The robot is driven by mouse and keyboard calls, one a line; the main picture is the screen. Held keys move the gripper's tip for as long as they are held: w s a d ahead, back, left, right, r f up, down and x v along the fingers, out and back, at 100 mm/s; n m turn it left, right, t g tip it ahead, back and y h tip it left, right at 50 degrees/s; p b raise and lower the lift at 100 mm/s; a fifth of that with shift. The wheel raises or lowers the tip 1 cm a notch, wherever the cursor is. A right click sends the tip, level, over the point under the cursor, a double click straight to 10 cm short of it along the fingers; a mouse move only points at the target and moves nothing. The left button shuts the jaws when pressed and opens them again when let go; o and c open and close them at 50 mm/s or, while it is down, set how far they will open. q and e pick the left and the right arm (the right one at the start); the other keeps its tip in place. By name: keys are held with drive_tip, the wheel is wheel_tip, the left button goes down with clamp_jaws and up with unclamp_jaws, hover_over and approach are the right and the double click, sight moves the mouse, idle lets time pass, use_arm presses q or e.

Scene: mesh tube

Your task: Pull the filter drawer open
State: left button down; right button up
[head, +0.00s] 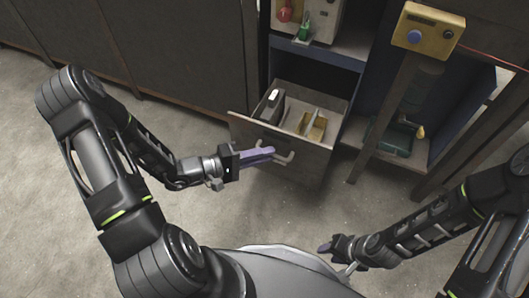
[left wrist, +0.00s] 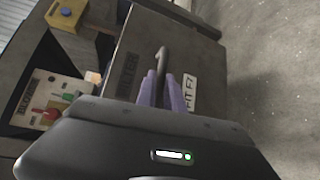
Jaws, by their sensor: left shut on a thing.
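The filter drawer (head: 300,160) stands pulled out of the cabinet, with its inside and contents visible from above. Its bar handle (head: 284,158) is on the front. My left gripper (head: 262,154) is shut on the handle, which also shows between the purple fingers in the left wrist view (left wrist: 162,62). The drawer front (left wrist: 135,50) there carries dark lettering and a white label (left wrist: 189,94), partly hidden by a finger. My right gripper (head: 326,247) is low at the right, away from the drawer; its finger gap is too small to make out.
Inside the drawer are a dark item (head: 272,106) and a yellowish box (head: 314,126). A yellow control box (head: 428,30) stands on a post right of the drawer. A green tray (head: 391,137) sits on the low shelf. The floor before the drawer is clear.

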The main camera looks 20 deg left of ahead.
use_arm(q)
drive_tip(key=c, duration=1.5)
unclamp_jaws()
drive_tip(key=shift+o, duration=0.2)
drive_tip(key=shift+a, duration=0.1)
drive_tip(key=p+v, duration=0.1)
drive_tip(key=v, duration=0.6)
drive_tip(key=shift+s+a, duration=0.25)
drive_tip(key=shift+a, duration=0.05)
drive_tip(key=shift+r, duration=0.1)
